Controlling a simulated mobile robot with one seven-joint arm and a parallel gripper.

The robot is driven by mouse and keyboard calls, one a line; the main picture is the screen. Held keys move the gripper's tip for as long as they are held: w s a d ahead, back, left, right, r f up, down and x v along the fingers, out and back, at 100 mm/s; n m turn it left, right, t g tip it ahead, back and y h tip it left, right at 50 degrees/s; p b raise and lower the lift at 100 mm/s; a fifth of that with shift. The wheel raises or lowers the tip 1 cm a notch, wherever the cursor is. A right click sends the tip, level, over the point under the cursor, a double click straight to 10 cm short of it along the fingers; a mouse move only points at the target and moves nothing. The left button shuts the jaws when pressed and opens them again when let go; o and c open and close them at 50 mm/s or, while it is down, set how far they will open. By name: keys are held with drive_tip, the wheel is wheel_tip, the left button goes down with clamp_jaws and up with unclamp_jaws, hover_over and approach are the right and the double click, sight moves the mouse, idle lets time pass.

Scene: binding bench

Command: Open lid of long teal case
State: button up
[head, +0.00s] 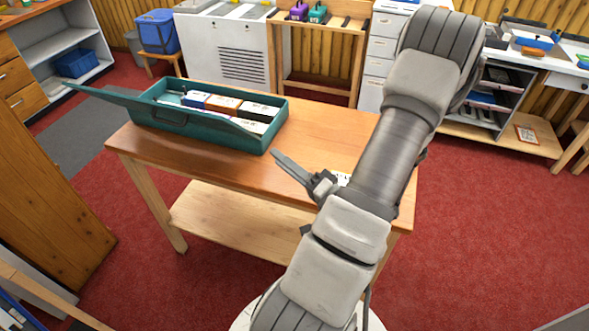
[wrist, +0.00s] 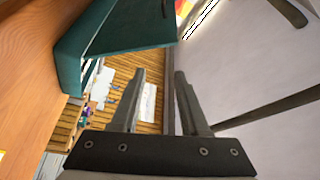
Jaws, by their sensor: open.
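The long teal case (head: 225,137) sits on the left part of the wooden table. Its inside is exposed, with several small boxes in blue, orange and white (head: 225,105). Its teal lid (head: 105,97) stands open, slanting across the front and out past the case's left end. My gripper (head: 278,155) is just right of the case's front right corner, apart from it and pointing toward it. In the wrist view the fingers (wrist: 159,75) are spread with nothing between them. A teal part of the case (wrist: 125,28) shows at the upper left there.
The wooden table (head: 325,130) has free room right of the case. A small white item (head: 343,178) lies partly hidden beside my arm. A rack (head: 320,30) with purple and teal items and a white cabinet (head: 225,50) stand behind. Red carpet surrounds the table.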

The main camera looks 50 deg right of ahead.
drive_tip(key=shift+s+f+b, duration=0.15)
drive_tip(key=shift+s+f, duration=0.05)
drive_tip(key=shift+s, duration=0.55)
drive_tip(key=shift+s+f+b, duration=0.15)
drive_tip(key=shift+s+f, duration=0.05)
drive_tip(key=shift+s, duration=0.5)
